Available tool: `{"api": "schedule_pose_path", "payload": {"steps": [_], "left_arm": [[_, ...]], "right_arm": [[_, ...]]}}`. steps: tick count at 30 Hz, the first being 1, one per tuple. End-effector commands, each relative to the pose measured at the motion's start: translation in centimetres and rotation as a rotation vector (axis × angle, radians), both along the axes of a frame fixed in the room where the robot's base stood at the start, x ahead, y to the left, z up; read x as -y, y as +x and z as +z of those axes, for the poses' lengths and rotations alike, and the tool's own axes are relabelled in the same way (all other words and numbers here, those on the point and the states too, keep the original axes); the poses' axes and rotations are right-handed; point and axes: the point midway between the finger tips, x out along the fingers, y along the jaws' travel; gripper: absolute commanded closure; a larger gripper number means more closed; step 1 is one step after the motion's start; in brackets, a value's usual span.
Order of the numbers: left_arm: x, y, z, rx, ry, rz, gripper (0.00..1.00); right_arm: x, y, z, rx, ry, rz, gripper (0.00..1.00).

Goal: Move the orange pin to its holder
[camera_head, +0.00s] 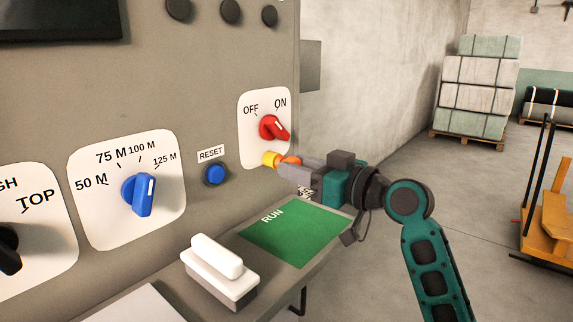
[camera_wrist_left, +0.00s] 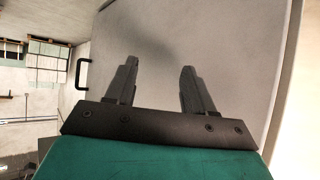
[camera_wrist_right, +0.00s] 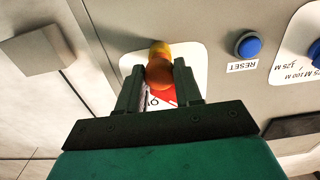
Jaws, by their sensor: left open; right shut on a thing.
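The orange pin (camera_head: 291,160) is between the fingers of my right gripper (camera_head: 292,170), which is shut on it. In the right wrist view the pin's round orange end (camera_wrist_right: 159,73) shows between the fingertips. A yellow round piece (camera_head: 271,159) sits at the pin's panel-side end, below the red OFF/ON switch; it also shows in the right wrist view (camera_wrist_right: 160,48). I cannot tell whether it is part of the pin or a fitting on the panel. No separate holder can be made out. My left gripper (camera_wrist_left: 159,72) is open and empty before a plain grey surface.
The grey control panel carries a red switch (camera_head: 272,128), a blue RESET button (camera_head: 215,173) and a blue dial (camera_head: 139,194). Below are a white handle (camera_head: 216,257) and a green RUN label (camera_head: 294,232) on the ledge. Stacked blocks (camera_head: 478,87) stand far right.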

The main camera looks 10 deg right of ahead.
Motion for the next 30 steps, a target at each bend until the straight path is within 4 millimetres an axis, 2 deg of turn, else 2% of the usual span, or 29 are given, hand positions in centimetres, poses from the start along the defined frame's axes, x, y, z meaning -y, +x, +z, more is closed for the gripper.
{"api": "schedule_pose_path", "payload": {"steps": [22,30], "left_arm": [[0.0,0.0,0.0,0.0,0.0,0.0,0.47],[0.0,0.0,-0.1,0.0,0.0,0.0,0.47]], "right_arm": [[0.9,-1.1,0.0,-0.001,-0.001,-0.001,1.0],[1.7,-2.1,0.0,0.0,-0.001,-0.001,1.0]]}}
